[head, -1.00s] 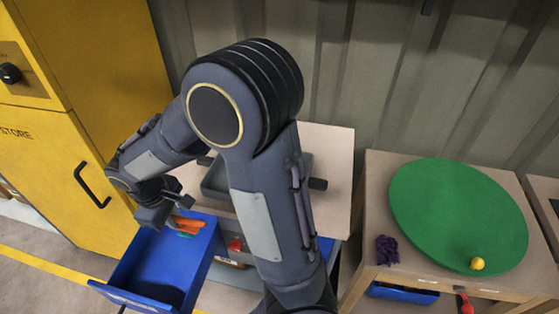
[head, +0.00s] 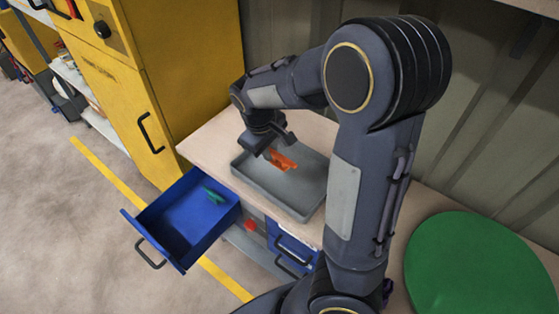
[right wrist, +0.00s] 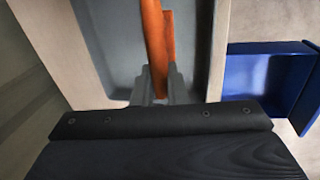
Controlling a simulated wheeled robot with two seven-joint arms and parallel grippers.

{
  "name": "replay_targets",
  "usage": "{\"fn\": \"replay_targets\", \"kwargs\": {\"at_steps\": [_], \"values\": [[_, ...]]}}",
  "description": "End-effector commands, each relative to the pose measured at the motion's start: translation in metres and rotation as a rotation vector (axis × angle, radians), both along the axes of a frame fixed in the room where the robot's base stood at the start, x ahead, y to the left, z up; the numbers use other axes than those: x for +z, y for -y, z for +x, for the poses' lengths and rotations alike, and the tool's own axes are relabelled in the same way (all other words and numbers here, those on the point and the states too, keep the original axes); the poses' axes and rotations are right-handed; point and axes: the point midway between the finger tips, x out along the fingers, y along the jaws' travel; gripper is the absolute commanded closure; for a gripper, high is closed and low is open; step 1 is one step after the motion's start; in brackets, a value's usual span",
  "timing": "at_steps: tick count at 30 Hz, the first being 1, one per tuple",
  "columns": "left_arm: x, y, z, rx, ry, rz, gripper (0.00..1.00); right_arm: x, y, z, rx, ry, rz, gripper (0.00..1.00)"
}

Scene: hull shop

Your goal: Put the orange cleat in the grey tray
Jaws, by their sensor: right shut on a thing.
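The orange cleat (head: 283,161) is held by my right gripper (head: 272,150) over the grey tray (head: 285,203) in the head view. The tray sits on the bench top. In the right wrist view the cleat (right wrist: 158,50) stands out from between the fingertips (right wrist: 160,88), with the tray floor (right wrist: 115,50) behind it. The gap between cleat and tray floor is hard to judge. My right gripper is shut on the cleat. My left gripper is not in view.
A blue drawer (head: 172,246) stands open at the bench front, with a green piece (head: 214,196) inside. A yellow cabinet (head: 150,80) stands to the left. A green disc (head: 480,265) lies at the right. Floor at the left is clear.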

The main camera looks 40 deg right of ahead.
Motion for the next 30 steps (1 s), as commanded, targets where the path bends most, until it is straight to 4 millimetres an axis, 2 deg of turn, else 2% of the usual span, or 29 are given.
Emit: {"fn": "replay_targets", "kwargs": {"at_steps": [1,6,13,18,30], "values": [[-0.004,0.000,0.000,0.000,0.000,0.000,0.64,-0.015,0.008,0.002,-0.004,-0.008,-0.003,1.00],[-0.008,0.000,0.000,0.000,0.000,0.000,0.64,-0.041,0.028,0.011,-0.001,-0.005,-0.001,1.00],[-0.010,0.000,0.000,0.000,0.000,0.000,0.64,-0.056,0.040,0.017,-0.001,-0.003,0.000,1.00],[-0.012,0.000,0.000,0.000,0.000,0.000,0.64,-0.080,0.040,0.017,0.002,-0.007,0.000,1.00],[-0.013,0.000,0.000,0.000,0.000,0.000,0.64,-0.088,0.039,0.017,0.002,-0.002,0.002,1.00]]}}
